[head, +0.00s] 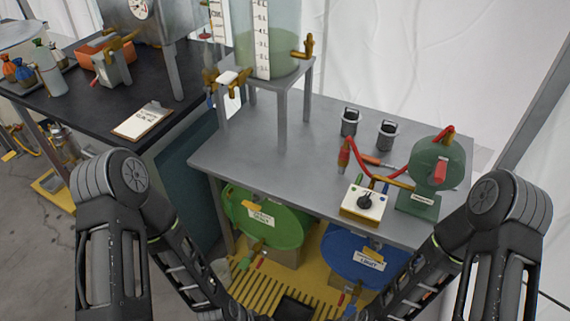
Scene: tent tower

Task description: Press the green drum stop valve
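The green drum (277,222) lies on its side under the grey table, with its round end facing me and a paper label (261,217) on it. A small brass valve fitting (256,247) sits low on the drum's front; small coloured parts show near it, too small to make out. My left forearm comes down from the left and passes below and left of the drum. My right forearm comes down from the right, in front of the blue drum (345,250). Both forearms run to the bottom edge, and neither gripper's fingertips show.
The grey table (260,155) stands above the drums, holding a clear tank (275,35), a green pump (437,165) and a white switch box (364,203). The drums rest on a yellow slatted pallet (262,290). A black bench (165,95) is at the left.

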